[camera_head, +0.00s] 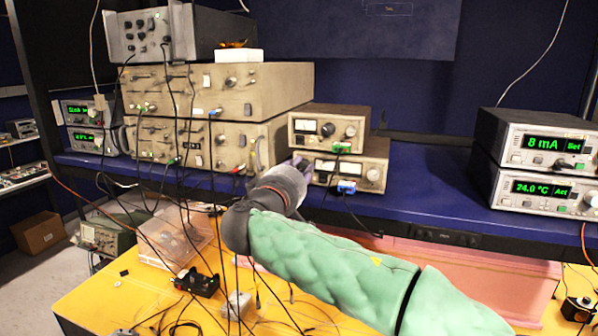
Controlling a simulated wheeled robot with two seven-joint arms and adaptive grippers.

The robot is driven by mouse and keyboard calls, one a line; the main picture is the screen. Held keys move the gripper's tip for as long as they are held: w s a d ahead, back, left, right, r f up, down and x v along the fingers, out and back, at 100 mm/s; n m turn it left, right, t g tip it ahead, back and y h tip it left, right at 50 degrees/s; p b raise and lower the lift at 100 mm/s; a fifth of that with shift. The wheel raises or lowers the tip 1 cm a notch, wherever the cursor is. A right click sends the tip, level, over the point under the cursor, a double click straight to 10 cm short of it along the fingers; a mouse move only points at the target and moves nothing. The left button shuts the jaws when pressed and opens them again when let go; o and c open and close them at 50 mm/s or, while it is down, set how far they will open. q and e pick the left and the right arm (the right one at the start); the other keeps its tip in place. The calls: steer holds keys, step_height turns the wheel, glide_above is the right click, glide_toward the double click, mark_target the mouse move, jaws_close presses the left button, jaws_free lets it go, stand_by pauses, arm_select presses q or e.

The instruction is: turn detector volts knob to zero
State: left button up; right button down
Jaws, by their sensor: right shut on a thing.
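My right gripper (302,163) reaches in with its green-sleeved arm from the lower right. Its fingers are at the left front of the lower small beige instrument (347,171), shut on what appears to be a small knob there. The fingers and wrist hide that knob, so its pointer and setting cannot be read. The same instrument shows a pale meter and another round knob (373,175) to the right, apart from the gripper. The panel labels are too small to read, so I cannot tell which knob is detector volts. My left gripper is not in view.
Another small instrument (329,127) sits on top. Large beige units (225,90) with hanging cables stand to the left on the blue shelf (430,180). Two green-display controllers (542,143) stand at right. Cables and small parts lie on the yellow table (110,300) below.

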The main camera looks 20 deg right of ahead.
steer(key=shift+w+f, duration=0.1)
steer(key=shift+f, duration=0.3)
steer(key=c, duration=1.1)
jaws_free()
steer(key=shift+o, duration=0.2)
steer(key=shift+d+r, duration=0.15)
steer(key=shift+d, duration=0.05)
steer(key=shift+a+r, duration=0.1)
steer(key=shift+a, duration=0.05)
steer(key=shift+s+a, duration=0.15)
steer(key=shift+s, duration=0.2)
steer(key=v, duration=1.1)
steer(key=shift+s, duration=0.2)
